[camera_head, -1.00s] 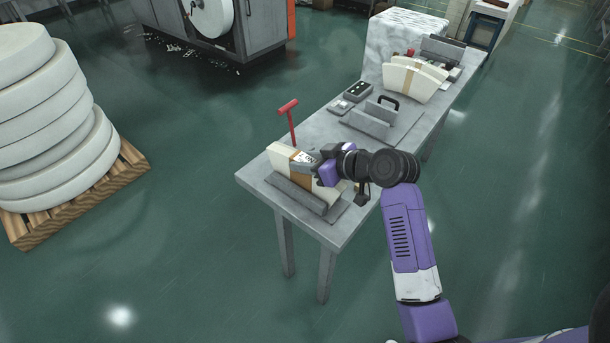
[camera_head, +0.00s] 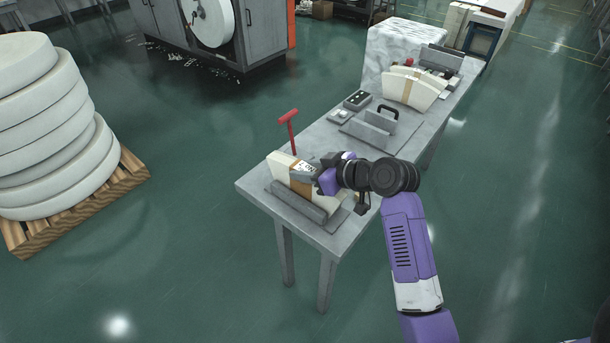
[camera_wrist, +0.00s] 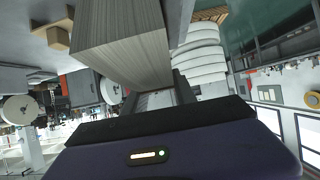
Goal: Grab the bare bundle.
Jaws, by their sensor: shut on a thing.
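A cream paper bundle (camera_head: 279,165) stands in a grey cradle (camera_head: 297,204) at the near end of the grey table. A brown band shows around its middle. My gripper (camera_head: 311,172) comes in from the right and is shut on this bundle; it covers part of it. A small white patch with dark marks shows at the fingers; I cannot tell what it is on. In the wrist view the bundle (camera_wrist: 120,42) shows as a block of stacked sheet edges above my gripper (camera_wrist: 155,98). Whether it is clear of the cradle, I cannot tell.
A red T-shaped handle (camera_head: 289,122) stands just behind the cradle. Farther along the table (camera_head: 262,195) are a small control box (camera_head: 357,99), a second fixture with a black handle (camera_head: 388,112) and fanned cream bundles with a tan band (camera_head: 425,94). Large white rolls (camera_head: 45,120) stand on a pallet at left.

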